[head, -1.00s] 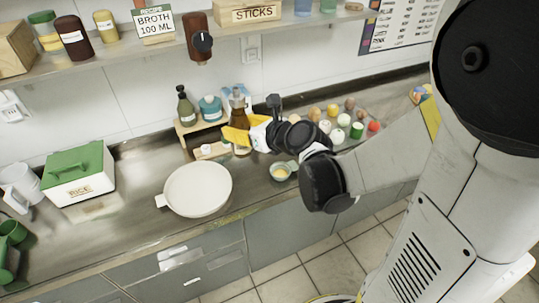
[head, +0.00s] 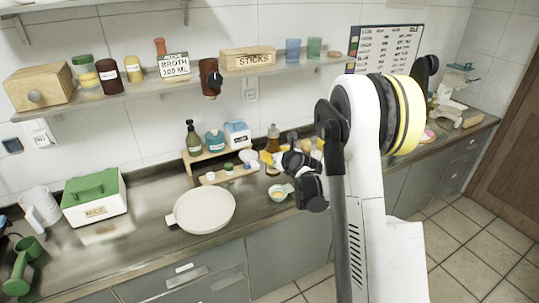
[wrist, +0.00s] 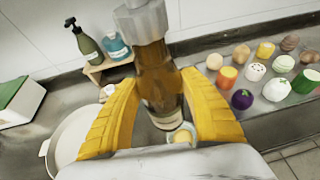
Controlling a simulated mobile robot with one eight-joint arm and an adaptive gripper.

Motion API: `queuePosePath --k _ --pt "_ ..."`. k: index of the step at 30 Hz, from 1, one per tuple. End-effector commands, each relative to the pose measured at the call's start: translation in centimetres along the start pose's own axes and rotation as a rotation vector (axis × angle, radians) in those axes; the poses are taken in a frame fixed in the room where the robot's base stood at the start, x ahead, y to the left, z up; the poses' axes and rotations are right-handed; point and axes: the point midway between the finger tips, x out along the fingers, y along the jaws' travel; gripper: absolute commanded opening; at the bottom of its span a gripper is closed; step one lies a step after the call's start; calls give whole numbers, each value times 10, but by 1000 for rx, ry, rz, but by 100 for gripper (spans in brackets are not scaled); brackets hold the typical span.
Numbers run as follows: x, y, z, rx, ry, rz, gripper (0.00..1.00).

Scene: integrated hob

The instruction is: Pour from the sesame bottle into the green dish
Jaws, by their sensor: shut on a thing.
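The sesame bottle (head: 273,138) is amber-brown with a pale cap. It also stands between the yellow fingers in the wrist view (wrist: 157,75). My gripper (head: 267,157) is shut on the bottle and holds it roughly upright; it fills the lower part of the wrist view (wrist: 160,85). The green dish (head: 287,188) is small and pale green, with something yellow in it. It sits on the counter, below and slightly right of the bottle in the head view. In the wrist view the dish (wrist: 184,128) is partly hidden behind the bottle's base.
A white round pan (head: 205,212) lies left of the dish. A wooden riser (head: 199,156) with a green bottle (head: 193,138) and a blue jar stands behind. Several vegetables (wrist: 276,89) lie to the right. A green-lidded rice box (head: 93,205) stands far left.

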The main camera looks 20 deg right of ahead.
Motion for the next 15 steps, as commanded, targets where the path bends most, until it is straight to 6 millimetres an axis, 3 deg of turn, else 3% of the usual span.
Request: queuePosePath --k 8,15 --pt "1 1 -3 8 -3 4 10" --pt "10 5 -22 59 -15 26 10"
